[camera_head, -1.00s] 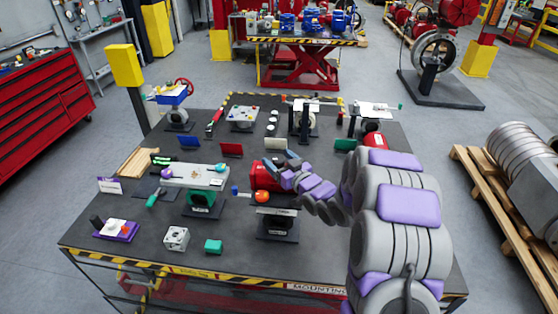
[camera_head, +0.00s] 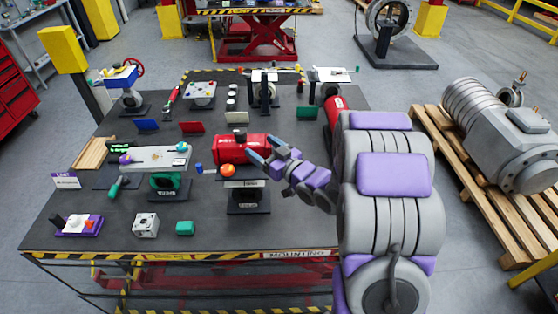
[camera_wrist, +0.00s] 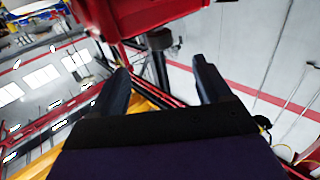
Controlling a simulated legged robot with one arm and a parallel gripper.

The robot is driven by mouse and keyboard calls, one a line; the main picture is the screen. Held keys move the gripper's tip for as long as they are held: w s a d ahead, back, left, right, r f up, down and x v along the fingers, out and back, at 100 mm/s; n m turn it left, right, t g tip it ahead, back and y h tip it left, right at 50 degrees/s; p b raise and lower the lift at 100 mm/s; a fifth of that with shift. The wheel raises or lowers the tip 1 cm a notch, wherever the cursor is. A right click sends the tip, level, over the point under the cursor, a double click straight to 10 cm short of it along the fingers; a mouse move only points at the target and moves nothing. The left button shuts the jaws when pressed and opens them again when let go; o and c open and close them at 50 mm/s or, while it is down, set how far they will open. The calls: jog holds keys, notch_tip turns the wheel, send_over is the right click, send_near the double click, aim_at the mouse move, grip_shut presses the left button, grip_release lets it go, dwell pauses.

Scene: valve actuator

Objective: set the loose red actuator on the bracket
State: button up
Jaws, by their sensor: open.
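A red cylindrical actuator (camera_head: 232,149) lies sideways near the table middle in the head view, just behind or above a dark bracket with a flat top plate (camera_head: 244,184). Whether it touches that plate I cannot tell. My gripper (camera_head: 264,151) is at its right end, fingers spread. In the wrist view my gripper (camera_wrist: 163,72) is open, with a red body (camera_wrist: 155,14) above the fingertips and a dark round stub (camera_wrist: 160,40) between them. I see no firm hold. A second red cylinder (camera_head: 335,108) stands further back, partly hidden by my arm.
An orange ball (camera_head: 228,170) sits in front of the red actuator. A green-based fixture (camera_head: 168,182) stands to the left. A white block (camera_head: 146,225) and a green block (camera_head: 185,228) lie near the striped front edge. Pallets (camera_head: 470,160) stand at right.

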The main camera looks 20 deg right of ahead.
jog(key=b+v, duration=0.4)
jog(key=b, duration=0.1)
jog(key=shift+s+d+f+b, duration=0.1)
jog(key=shift+f+b, duration=0.1)
jog(key=shift+b, duration=0.2)
jog(key=shift+s+d+b, duration=0.15)
jog(key=shift+b, duration=0.95)
jog(key=b+v, duration=0.1)
jog(key=b, duration=0.4)
jog(key=shift+s+r, duration=0.1)
jog(key=shift+s, duration=0.3)
jog(key=shift+r, duration=0.1)
